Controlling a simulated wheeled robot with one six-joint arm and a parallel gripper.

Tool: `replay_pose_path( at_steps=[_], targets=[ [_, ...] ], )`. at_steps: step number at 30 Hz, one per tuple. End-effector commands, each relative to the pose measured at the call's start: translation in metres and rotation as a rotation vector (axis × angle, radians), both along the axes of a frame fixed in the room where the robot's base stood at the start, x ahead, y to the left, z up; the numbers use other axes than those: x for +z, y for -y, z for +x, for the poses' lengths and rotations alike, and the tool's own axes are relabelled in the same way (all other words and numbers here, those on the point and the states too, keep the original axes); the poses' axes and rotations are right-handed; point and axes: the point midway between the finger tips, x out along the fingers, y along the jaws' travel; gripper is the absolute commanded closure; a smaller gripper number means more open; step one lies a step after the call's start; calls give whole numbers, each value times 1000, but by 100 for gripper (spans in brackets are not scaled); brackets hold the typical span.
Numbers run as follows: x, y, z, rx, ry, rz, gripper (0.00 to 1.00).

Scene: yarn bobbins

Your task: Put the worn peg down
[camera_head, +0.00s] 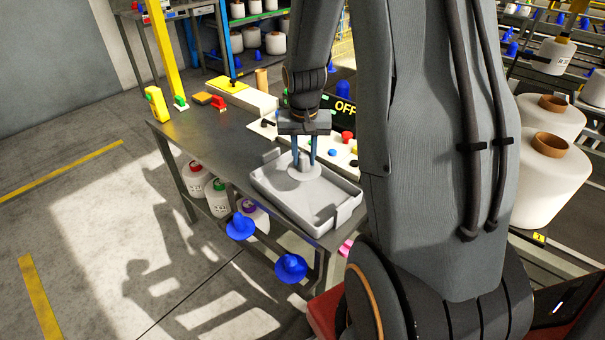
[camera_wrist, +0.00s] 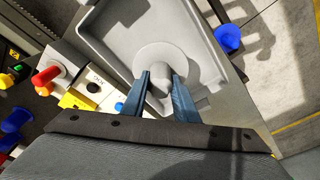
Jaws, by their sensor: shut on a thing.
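The worn peg (camera_head: 304,173) is pale grey with a wide round flange and a blunt knob. My gripper (camera_head: 305,160) points down with its two blue fingers closed on the peg's knob. In the wrist view the peg (camera_wrist: 160,58) sits between the fingertips of my gripper (camera_wrist: 162,80), flange towards the tray. The grey tray (camera_head: 279,209) lies on the table's near right end, and its floor shows in the wrist view (camera_wrist: 112,25). The peg is over or in the tray's left part. I cannot tell whether its flange touches the floor.
The dark table (camera_head: 208,138) has a clear middle. Behind the tray stand a control panel with coloured buttons and a black OFF display (camera_head: 345,108). Blue cones (camera_head: 291,267) show below the table's front edge. Large white bobbins (camera_head: 548,180) stand at right.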

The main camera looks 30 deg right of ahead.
Motion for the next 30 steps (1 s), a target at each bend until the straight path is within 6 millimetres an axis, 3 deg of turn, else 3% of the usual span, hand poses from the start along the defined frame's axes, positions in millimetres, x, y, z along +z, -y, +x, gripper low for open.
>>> replay_pose_path(
  at_steps=[15, 29, 30],
  targets=[
    [-54, 0, 0, 2, 0, 0, 100],
    [-62, 0, 1, 1, 2, 0, 100],
    [-62, 0, 0, 1, 1, 0, 70]
  ],
)
